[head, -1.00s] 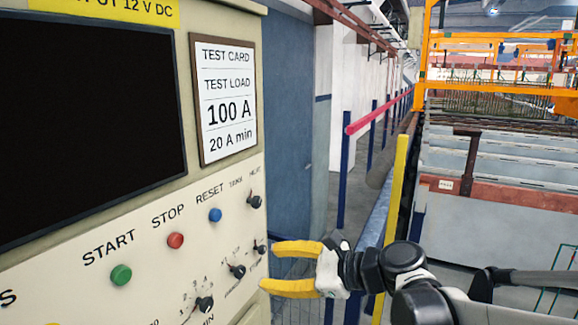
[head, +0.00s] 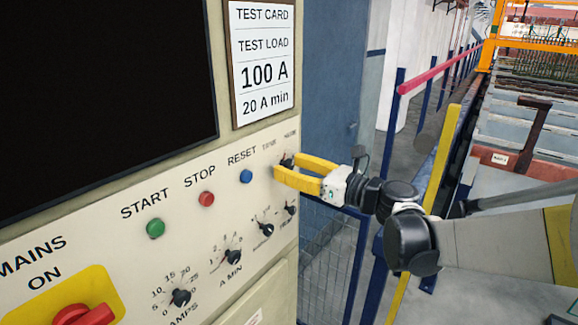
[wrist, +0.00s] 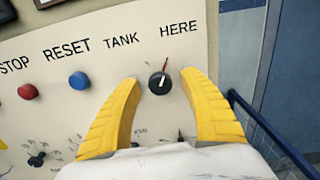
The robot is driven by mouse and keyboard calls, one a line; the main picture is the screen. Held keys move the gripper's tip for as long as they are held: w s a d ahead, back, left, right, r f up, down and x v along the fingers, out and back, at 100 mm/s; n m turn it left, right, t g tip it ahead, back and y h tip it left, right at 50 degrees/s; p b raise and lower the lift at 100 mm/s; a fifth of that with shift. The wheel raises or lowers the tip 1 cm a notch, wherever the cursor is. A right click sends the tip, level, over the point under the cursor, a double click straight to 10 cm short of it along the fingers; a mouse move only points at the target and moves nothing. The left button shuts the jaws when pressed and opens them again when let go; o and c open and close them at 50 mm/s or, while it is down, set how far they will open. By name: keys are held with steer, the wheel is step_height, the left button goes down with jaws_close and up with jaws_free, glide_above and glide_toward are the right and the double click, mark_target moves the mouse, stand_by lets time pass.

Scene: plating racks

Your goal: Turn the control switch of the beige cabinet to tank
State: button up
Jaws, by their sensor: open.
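The control switch (wrist: 159,83) is a small black round knob on the beige cabinet's (wrist: 60,103) panel, below the words TANK and HERE. A thin red line rises from its top, leaning slightly right towards HERE. In the head view the switch (head: 287,159) is partly hidden by my fingers. My gripper (wrist: 158,78) is open, with its yellow fingers on the left and right of the knob. A gap shows on both sides in the wrist view. The gripper also shows in the head view (head: 286,166), at the panel's right end; contact with the panel is unclear.
A blue RESET button (wrist: 79,81) and a red STOP button (wrist: 28,91) are left of the switch. Several smaller knobs, such as the A MIN knob (head: 232,257), sit below. A blue rail (wrist: 265,130) runs right of the cabinet.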

steer(key=shift+w+a, duration=0.1)
steer(key=shift+w, duration=0.05)
steer(key=shift+c, duration=0.5)
jaws_close()
steer(key=shift+n, duration=0.3)
steer(key=n+b, duration=0.1)
steer(key=n, duration=0.4)
steer(key=shift+n, duration=0.3)
steer(key=n+b, duration=0.1)
steer(key=n, duration=0.4)
steer(key=shift+n, duration=0.3)
